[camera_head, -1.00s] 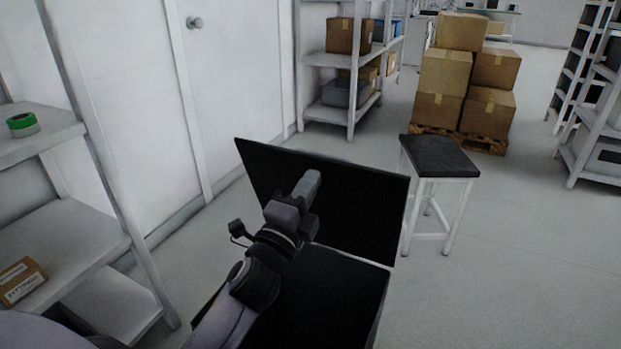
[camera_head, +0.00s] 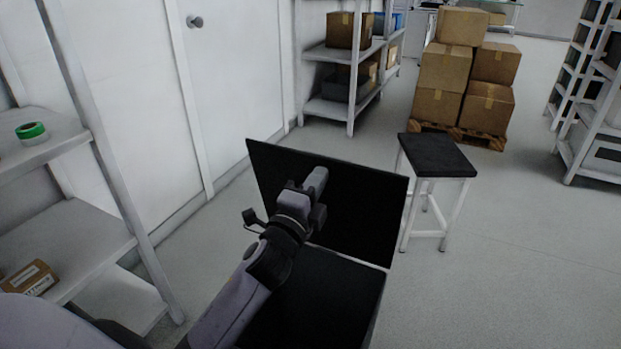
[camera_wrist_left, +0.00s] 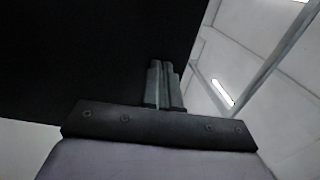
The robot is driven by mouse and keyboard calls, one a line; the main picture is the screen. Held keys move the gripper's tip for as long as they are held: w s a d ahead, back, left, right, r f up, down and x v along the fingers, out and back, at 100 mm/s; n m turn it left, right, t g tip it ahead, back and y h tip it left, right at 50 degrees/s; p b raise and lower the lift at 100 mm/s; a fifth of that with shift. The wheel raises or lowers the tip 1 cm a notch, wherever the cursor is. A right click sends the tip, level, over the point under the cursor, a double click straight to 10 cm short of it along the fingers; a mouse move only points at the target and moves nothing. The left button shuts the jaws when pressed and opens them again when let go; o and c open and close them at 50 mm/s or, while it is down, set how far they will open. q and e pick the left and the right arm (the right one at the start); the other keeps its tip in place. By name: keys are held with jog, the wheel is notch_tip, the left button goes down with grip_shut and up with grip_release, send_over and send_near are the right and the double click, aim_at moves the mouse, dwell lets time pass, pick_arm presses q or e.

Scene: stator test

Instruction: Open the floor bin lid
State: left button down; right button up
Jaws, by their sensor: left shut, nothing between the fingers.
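The floor bin (camera_head: 318,300) stands on the floor at the lower middle of the head view, its inside dark. Its black lid (camera_head: 365,215) is raised and stands up steeply along the bin's far side. My left gripper (camera_head: 318,180) is shut and empty, in front of the lid's inner face. I cannot tell whether it touches the lid. In the left wrist view the shut fingers (camera_wrist_left: 163,85) point at a dark surface, the lid (camera_wrist_left: 90,50), which fills the upper left. My right gripper is not in view.
A stool (camera_head: 438,160) with a black seat stands close to the right of the lid. A shelf (camera_head: 75,235) with green tape (camera_head: 31,131) and a small carton (camera_head: 30,279) is at the left. Stacked boxes (camera_head: 465,80) stand behind. Floor at the right is clear.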

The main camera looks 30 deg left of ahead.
aim_at(326, 163)
pick_arm(q)
jog(key=shift+g, duration=0.7)
jog(key=w+p, duration=0.1)
jog(key=w+r+p, duration=0.1)
jog(key=p, duration=0.1)
jog(key=w+p, duration=0.2)
jog(key=shift+r, duration=0.35)
jog(key=w, duration=0.3)
jog(key=shift+w+a+f, duration=0.2)
jog(key=shift+w+r, duration=0.1)
jog(key=shift+w, duration=0.4)
jog(key=shift+s, duration=0.1)
